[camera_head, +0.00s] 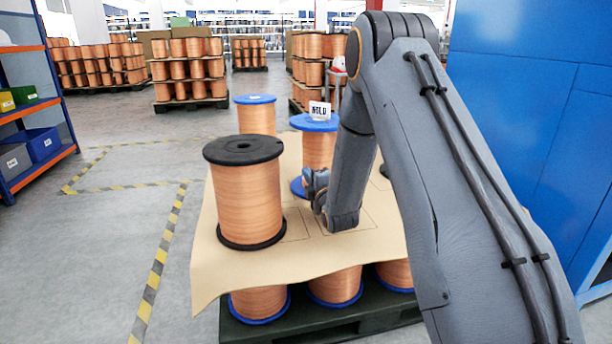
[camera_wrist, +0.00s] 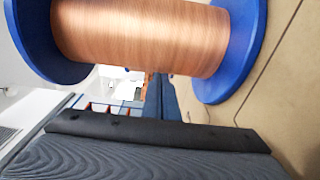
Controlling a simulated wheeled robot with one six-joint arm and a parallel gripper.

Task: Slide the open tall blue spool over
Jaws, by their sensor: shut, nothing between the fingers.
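Two copper spools with blue flanges stand on the tan sheet (camera_head: 225,270) in the head view. The nearer blue spool (camera_head: 318,152) carries a white HOLD card (camera_head: 320,110) on top. The other blue spool (camera_head: 256,118) stands behind it to the left, with a small white label on top and its lower part hidden. My gripper (camera_head: 316,186) is shut and empty, low beside the nearer blue spool; I cannot tell if they touch. The wrist view shows a blue-flanged spool (camera_wrist: 145,35) lying sideways in the picture, close to the camera.
A black-flanged copper spool (camera_head: 247,195) stands at the sheet's front left, near my gripper. More blue-flanged spools (camera_head: 335,285) sit under the sheet on a dark pallet (camera_head: 300,335). A blue cabinet (camera_head: 530,120) stands right. Open floor lies left, with striped tape (camera_head: 158,265).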

